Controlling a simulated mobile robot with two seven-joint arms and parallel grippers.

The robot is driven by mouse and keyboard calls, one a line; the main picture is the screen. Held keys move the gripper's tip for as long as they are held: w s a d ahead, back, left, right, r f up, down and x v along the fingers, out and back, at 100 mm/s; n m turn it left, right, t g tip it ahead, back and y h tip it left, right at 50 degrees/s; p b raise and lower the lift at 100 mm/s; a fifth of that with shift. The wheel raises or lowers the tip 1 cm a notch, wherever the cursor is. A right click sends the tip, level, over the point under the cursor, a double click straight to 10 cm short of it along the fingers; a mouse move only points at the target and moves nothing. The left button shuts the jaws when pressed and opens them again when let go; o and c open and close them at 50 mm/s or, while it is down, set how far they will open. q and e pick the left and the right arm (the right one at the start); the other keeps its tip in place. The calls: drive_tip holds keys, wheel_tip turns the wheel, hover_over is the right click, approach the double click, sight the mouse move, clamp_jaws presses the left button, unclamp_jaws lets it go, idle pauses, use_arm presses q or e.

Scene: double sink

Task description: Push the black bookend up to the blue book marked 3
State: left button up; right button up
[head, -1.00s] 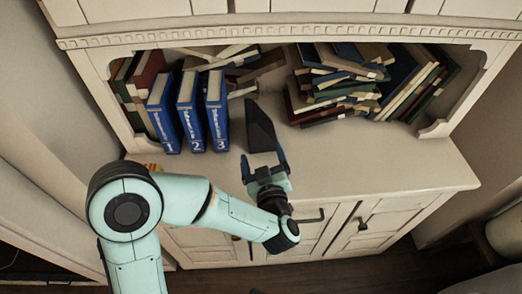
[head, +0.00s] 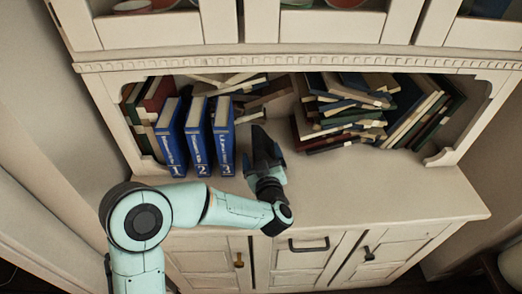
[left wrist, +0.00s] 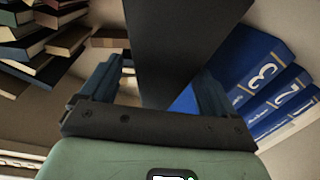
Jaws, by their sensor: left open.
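The black bookend (head: 262,138) stands upright on the cabinet top, just right of the blue book marked 3 (head: 223,135). A narrow gap shows between them in the head view. My left gripper (head: 265,164) is open at the near side of the bookend. In the left wrist view the bookend (left wrist: 178,45) rises between and beyond the two open fingers (left wrist: 155,85); I cannot tell whether they touch it. Book 3 (left wrist: 258,68) is to the right there, partly hidden behind a finger and the bookend. My right gripper is not in view.
Blue books marked 1 (head: 169,140) and 2 (head: 197,138) stand left of book 3. Messy piles of books (head: 340,115) lie in the alcove at the right, and more lie behind the bookend. The cabinet top (head: 370,185) is clear at the front right.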

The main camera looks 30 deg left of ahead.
use_arm(q)
drive_tip(key=shift+x, duration=1.45)
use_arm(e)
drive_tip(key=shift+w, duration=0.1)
